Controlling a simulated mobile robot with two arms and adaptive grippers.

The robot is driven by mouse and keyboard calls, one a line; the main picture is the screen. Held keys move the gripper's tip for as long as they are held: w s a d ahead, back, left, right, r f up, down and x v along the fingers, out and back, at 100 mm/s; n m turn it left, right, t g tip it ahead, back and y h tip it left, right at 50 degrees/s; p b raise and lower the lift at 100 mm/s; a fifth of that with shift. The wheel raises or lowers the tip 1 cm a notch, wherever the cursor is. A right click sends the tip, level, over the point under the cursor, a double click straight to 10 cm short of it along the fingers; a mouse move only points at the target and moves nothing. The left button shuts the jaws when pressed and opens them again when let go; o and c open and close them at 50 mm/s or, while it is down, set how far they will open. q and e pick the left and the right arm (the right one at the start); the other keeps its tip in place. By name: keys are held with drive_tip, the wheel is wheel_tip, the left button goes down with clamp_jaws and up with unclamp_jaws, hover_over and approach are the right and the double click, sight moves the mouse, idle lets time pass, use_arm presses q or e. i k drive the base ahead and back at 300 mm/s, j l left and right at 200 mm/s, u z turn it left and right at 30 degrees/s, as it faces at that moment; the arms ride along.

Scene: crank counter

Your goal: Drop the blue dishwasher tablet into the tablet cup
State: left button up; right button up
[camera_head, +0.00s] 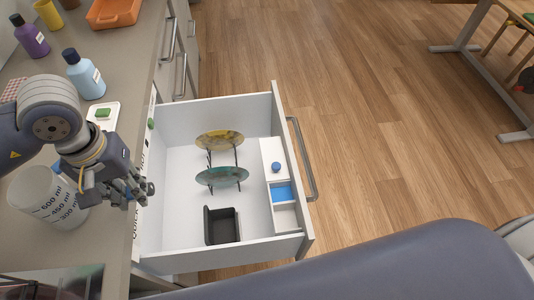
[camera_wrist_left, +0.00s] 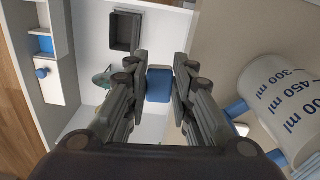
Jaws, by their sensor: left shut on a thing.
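My left gripper (camera_head: 140,188) is at the counter edge, beside the left wall of the open drawer. In the left wrist view the gripper (camera_wrist_left: 160,88) is shut on the blue tablet (camera_wrist_left: 159,85), held between its fingertips. The tablet is hidden by the fingers in the head view. A white dispenser (camera_head: 272,151) lies along the drawer's front, to the right of the gripper. It has a blue-floored compartment (camera_head: 282,192), seemingly the tablet cup, and a blue knob (camera_head: 276,167). The compartment also shows in the wrist view (camera_wrist_left: 45,43). My right gripper is out of view.
The drawer (camera_head: 180,218) holds a plate rack with a yellow plate (camera_head: 220,140) and a teal plate (camera_head: 221,176), plus a dark open box (camera_head: 222,226). A measuring beaker (camera_head: 46,197), a light blue bottle (camera_head: 83,75) and a purple bottle (camera_head: 30,37) stand on the counter.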

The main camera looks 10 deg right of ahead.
sight(289, 226)
drive_tip(key=l+u, duration=0.1)
drive_tip(key=l, duration=0.3)
drive_tip(key=k+l, duration=0.15)
drive_tip(key=l, duration=0.2)
drive_tip(key=l+u, duration=0.15)
drive_tip(key=l, duration=0.25)
drive_tip(key=k+l+u, duration=0.1)
drive_tip(key=l, duration=0.25)
drive_tip(key=i+l+u, duration=0.15)
